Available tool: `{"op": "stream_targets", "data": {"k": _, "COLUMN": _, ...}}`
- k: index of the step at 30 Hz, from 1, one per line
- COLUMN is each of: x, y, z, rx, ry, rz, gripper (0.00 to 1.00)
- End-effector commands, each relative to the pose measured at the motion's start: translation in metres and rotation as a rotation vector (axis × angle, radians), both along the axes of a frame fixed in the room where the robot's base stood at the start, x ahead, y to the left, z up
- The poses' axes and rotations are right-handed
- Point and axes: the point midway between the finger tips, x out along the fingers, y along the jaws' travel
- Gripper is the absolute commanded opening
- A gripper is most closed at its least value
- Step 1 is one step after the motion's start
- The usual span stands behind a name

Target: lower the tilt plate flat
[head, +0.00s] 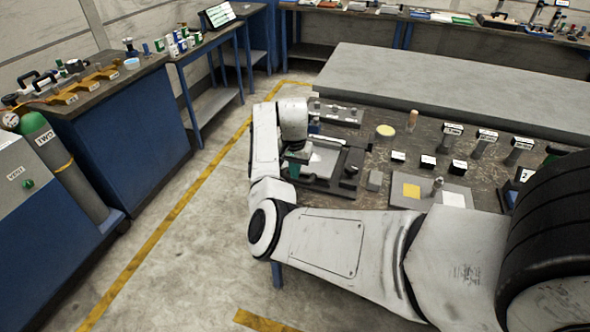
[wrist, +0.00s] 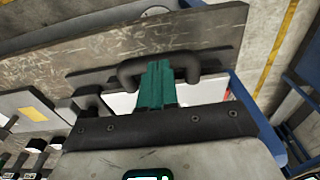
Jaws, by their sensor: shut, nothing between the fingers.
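The tilt plate (head: 327,160) is a grey plate with a pale patch, on the left end of the brown bench in the head view. Its exact tilt cannot be told. My gripper (head: 293,170) is at its left side, with teal fingers pointing down. In the wrist view the shut teal fingers of my gripper (wrist: 156,82) overlap the middle of a black arched handle (wrist: 187,62). Nothing shows between them, and whether they touch the handle is unclear. A pale surface lies behind the handle, mostly hidden by my gripper body.
A long grey slab (head: 450,85) lies behind. Floor is free to the left.

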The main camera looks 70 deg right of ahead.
Motion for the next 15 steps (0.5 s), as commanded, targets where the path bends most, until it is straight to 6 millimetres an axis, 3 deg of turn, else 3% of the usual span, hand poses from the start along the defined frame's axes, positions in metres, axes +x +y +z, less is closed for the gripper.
{"op": "stream_targets", "data": {"k": 15, "x": -0.001, "y": 0.007, "z": -0.035, "rx": -0.138, "ry": -0.008, "rz": 0.001, "gripper": 0.00}}
